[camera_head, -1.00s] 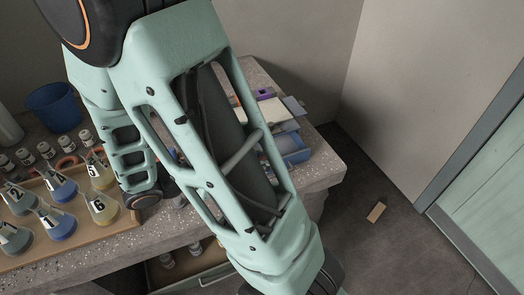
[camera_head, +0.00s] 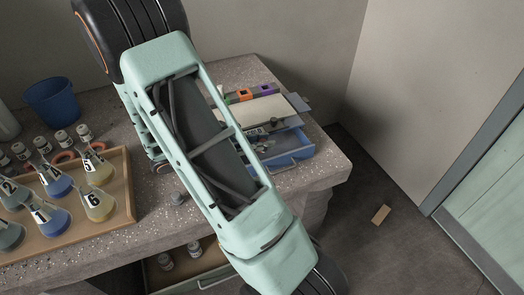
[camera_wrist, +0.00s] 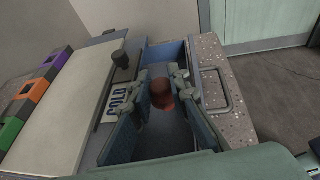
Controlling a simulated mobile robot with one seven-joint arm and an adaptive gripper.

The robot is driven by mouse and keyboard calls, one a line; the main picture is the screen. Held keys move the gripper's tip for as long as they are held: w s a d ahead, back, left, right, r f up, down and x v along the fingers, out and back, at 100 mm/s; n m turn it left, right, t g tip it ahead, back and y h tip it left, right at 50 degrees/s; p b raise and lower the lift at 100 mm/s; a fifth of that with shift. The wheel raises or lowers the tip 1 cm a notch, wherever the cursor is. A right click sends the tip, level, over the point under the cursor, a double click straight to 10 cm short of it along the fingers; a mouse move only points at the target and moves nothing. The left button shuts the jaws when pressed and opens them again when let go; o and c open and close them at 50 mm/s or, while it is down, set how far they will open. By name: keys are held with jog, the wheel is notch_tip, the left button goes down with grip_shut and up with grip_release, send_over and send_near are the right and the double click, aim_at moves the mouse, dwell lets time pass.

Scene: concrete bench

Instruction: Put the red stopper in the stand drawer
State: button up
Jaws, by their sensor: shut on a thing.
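The red stopper (camera_wrist: 161,92) is dark red and sits between the two fingers of my gripper (camera_wrist: 168,108) in the wrist view. The gripper is shut on it. The stand (camera_head: 255,110) has a pale top and stands at the bench's right end; its top also shows in the wrist view (camera_wrist: 60,105). Its blue drawer (camera_head: 296,158) is pulled open. In the wrist view the drawer (camera_wrist: 166,54) lies around and below the fingers, and the stopper appears over or within it; its height cannot be told. My arm hides the gripper in the head view.
A dark knob-like piece (camera_wrist: 121,60) is by the COLD label (camera_wrist: 116,100) at the stand's edge. Orange, purple and green blocks line the stand's far side. A wooden tray (camera_head: 128,185) of labelled flasks and a blue bucket (camera_head: 52,103) are on the left.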

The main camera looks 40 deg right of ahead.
jog(key=shift+w+d+f+b, duration=0.15)
jog(key=shift+f+b, duration=0.1)
jog(key=shift+f, duration=0.75)
jog(key=shift+w+f+b, duration=0.1)
jog(key=shift+f+b, duration=0.1)
jog(key=shift+f, duration=0.75)
jog(key=shift+f, duration=0.2)
jog(key=o, duration=0.6)
jog(key=shift+r, duration=0.25)
jog(key=p+v, duration=0.1)
jog(key=v, duration=1.1)
jog(key=shift+p, duration=0.4)
